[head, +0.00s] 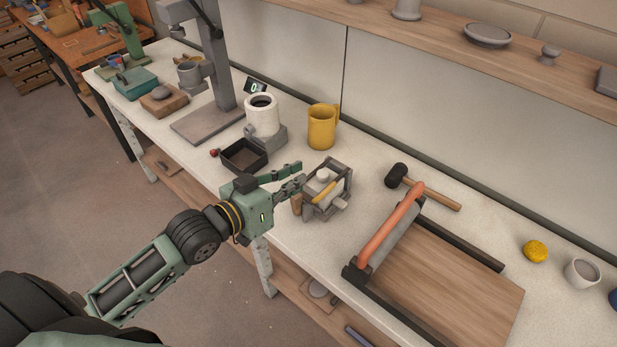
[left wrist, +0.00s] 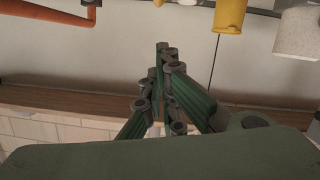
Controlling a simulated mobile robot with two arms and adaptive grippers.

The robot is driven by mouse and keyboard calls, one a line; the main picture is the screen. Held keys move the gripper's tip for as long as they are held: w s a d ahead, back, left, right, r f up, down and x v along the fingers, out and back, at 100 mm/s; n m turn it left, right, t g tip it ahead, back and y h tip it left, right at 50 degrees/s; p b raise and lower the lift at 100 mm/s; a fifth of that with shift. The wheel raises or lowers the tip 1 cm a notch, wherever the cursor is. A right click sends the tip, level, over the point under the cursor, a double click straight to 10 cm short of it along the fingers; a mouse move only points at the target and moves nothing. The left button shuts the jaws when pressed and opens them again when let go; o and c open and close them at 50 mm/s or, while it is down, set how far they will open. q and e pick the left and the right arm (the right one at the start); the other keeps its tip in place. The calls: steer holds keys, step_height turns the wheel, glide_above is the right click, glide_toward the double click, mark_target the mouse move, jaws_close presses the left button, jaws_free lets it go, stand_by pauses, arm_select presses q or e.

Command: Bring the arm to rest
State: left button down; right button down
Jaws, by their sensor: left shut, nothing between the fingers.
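My left arm comes in from the lower left in the head view. Its green and black left gripper (head: 300,183) is over the front part of the white worktop, just left of a small grey caddy (head: 326,205). In the left wrist view the left gripper (left wrist: 165,60) has its fingers together with nothing between them. In the head view the fingertips overlap the caddy's left side; I cannot tell whether they touch it. My right gripper shows in neither view.
A dark tray (head: 243,157), a white cylindrical device (head: 263,118) and a yellow mug (head: 321,127) stand behind the gripper. A grey stand (head: 205,122) is further left.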

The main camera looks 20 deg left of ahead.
arm_select(q)
steer(key=s+f+g+y, duration=0.3)
steer(key=s+f+g, duration=0.4)
steer(key=s, duration=0.5)
steer(key=s+f+g+y, duration=0.3)
steer(key=s+f+g, duration=0.1)
steer(key=s+f, duration=0.7)
step_height(320, 180, down, 26)
steer(key=s+g+b, duration=0.1)
steer(key=s+b, duration=0.1)
steer(key=b, duration=0.1)
steer(key=s+a+f+g+b, duration=0.1)
steer(key=s+a+f+b, duration=0.1)
steer(key=s+f, duration=1.5)
step_height(320, 180, down, 2)
steer(key=shift+s+a+f, duration=0.15)
steer(key=shift+a+f, duration=0.05)
steer(key=shift+a, duration=0.05)
